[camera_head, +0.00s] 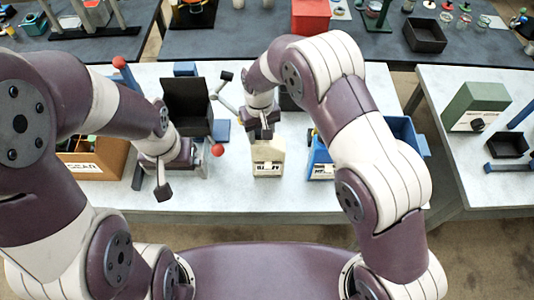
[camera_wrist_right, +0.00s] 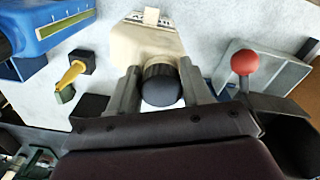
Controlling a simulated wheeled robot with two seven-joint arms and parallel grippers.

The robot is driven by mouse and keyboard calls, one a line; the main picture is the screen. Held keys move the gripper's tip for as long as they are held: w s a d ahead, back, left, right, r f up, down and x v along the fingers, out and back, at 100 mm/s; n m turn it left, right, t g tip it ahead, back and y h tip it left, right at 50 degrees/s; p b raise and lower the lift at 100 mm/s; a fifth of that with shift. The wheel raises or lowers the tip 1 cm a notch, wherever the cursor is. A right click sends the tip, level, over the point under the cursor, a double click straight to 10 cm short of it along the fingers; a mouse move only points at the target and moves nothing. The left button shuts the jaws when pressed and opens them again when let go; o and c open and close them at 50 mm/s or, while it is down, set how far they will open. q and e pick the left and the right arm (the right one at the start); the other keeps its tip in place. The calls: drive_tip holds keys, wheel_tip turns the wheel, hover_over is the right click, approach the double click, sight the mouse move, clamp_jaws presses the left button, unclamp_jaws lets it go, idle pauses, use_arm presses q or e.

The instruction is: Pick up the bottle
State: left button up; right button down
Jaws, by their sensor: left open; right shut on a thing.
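The bottle (camera_head: 267,160) is a cream container with a printed label, standing upright on the white table in the head view. In the right wrist view the bottle (camera_wrist_right: 142,40) shows its dark ribbed cap (camera_wrist_right: 162,85). My right gripper (camera_wrist_right: 161,88) has its two fingers on either side of the cap, shut on it. In the head view my right gripper (camera_head: 266,130) is directly above the bottle and hides its top. My left gripper (camera_head: 188,168) is open and empty over the table, left of the bottle. Its fingers are partly hidden by its own wrist.
A wooden crate (camera_head: 88,166) stands at the left, and a black box (camera_head: 188,102) behind my left gripper. A red ball knob (camera_head: 217,149) is left of the bottle. A blue container (camera_head: 401,130) stands to the right, partly behind my right arm. The table's front strip is mostly clear.

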drive_tip(key=shift+w+r, duration=0.15)
drive_tip(key=shift+r+b, duration=0.3)
drive_tip(key=shift+b, duration=0.05)
drive_tip(key=shift+r+b, duration=0.75)
drive_tip(key=shift+r, duration=0.5)
drive_tip(key=shift+s+r, duration=0.1)
drive_tip(key=shift+s, duration=0.1)
drive_tip(key=s+b, duration=0.7)
drive_tip(key=s, duration=1)
drive_tip(key=shift+s, duration=0.4)
drive_tip(key=shift+w+r, duration=0.1)
drive_tip(key=shift+w, duration=0.05)
